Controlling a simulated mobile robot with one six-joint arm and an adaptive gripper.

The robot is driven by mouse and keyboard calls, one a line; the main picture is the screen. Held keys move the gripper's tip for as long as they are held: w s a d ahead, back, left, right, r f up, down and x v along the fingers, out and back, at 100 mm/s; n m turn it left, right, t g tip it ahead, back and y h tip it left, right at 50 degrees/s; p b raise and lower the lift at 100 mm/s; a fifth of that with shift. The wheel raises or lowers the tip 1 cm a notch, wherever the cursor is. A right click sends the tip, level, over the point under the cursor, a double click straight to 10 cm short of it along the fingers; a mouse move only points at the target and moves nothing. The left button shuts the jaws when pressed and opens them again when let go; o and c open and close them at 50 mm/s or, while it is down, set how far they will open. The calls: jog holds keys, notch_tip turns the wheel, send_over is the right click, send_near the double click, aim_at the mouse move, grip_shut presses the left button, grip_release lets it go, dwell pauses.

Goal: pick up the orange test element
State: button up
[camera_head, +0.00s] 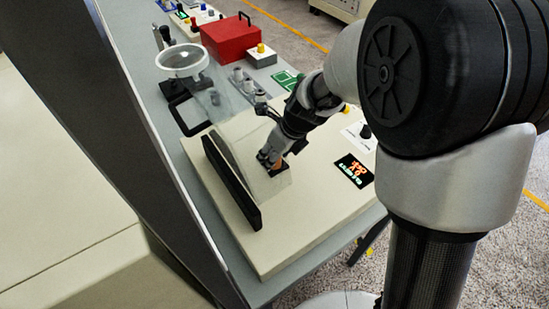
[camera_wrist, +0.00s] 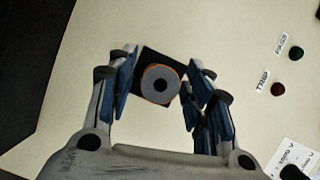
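The orange test element (camera_wrist: 160,84) shows in the wrist view as a round piece, seen end-on, with a thin orange rim, a grey face and a dark centre. It sits at a black square (camera_wrist: 149,63) on a cream surface. My gripper (camera_wrist: 158,74) is open, with one finger on each side of the element and gaps between. The element is mostly hidden there.
A black upright panel (camera_head: 231,182) stands left of my gripper on the cream board (camera_head: 318,207). A magnifier (camera_head: 184,60) and red box (camera_head: 230,39) stand farther back. Green (camera_wrist: 296,53) and red (camera_wrist: 277,89) buttons are at the wrist view's right.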

jog(key=c, duration=0.9)
jog(key=shift+o, duration=0.2)
